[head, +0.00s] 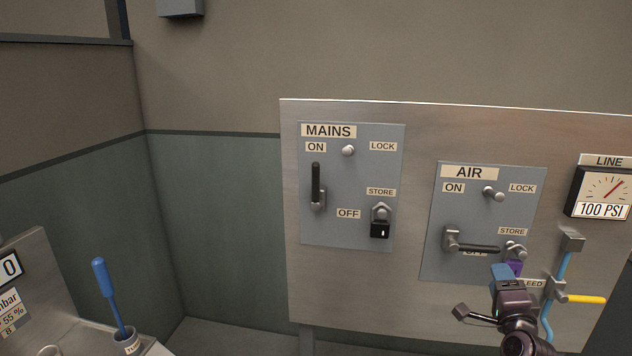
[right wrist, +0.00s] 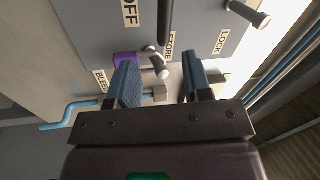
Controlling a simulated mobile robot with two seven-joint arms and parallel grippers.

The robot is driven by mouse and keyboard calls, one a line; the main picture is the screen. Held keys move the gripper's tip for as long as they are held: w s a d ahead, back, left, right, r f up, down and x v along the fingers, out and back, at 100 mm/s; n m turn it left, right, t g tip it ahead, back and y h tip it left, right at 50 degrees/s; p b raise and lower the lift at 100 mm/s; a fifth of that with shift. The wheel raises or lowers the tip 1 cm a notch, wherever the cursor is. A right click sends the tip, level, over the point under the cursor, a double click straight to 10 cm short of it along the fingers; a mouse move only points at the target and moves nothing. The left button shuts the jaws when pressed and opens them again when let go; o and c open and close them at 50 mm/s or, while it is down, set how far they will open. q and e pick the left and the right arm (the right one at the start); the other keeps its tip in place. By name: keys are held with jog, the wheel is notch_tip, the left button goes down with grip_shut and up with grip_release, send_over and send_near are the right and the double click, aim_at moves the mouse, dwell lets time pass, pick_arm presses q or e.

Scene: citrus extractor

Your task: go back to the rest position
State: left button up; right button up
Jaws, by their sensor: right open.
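My right gripper (head: 503,273) is at the lower right of the AIR panel (head: 440,215). In the right wrist view its blue fingers (right wrist: 158,78) are apart, with nothing seen held between them. A purple padlock (head: 515,267) is at the STORE peg of the AIR panel, partly hidden by the gripper. In the right wrist view the padlock (right wrist: 124,59) shows behind the left finger, close to the metal peg (right wrist: 158,65). The AIR handle (head: 475,246) lies level across the OFF label. My left gripper is not in view.
The MAINS panel (head: 313,225) has its handle (head: 316,186) upright at ON and a black padlock (head: 380,229) at STORE. A yellow bleed handle (head: 586,299) and blue pipe (head: 547,325) are right of my gripper. A blue-handled tool (head: 104,282) stands at lower left.

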jog(key=s+a+f+n+g+y, duration=0.3)
jog(key=s+a+f+n, duration=0.6)
jog(key=n, duration=0.7)
jog(key=s+a+f+n+g, duration=0.1)
jog(key=s+a+f+g, duration=0.1)
jog(key=s+f, duration=0.6)
jog(key=s+a+f+n+g+y, duration=0.1)
jog(key=s+a+f+n+g, duration=0.1)
jog(key=s+f, duration=0.6)
jog(key=s+a, duration=0.1)
jog(key=s, duration=0.2)
jog(key=shift+s+g, duration=0.25)
jog(key=shift+g, duration=0.05)
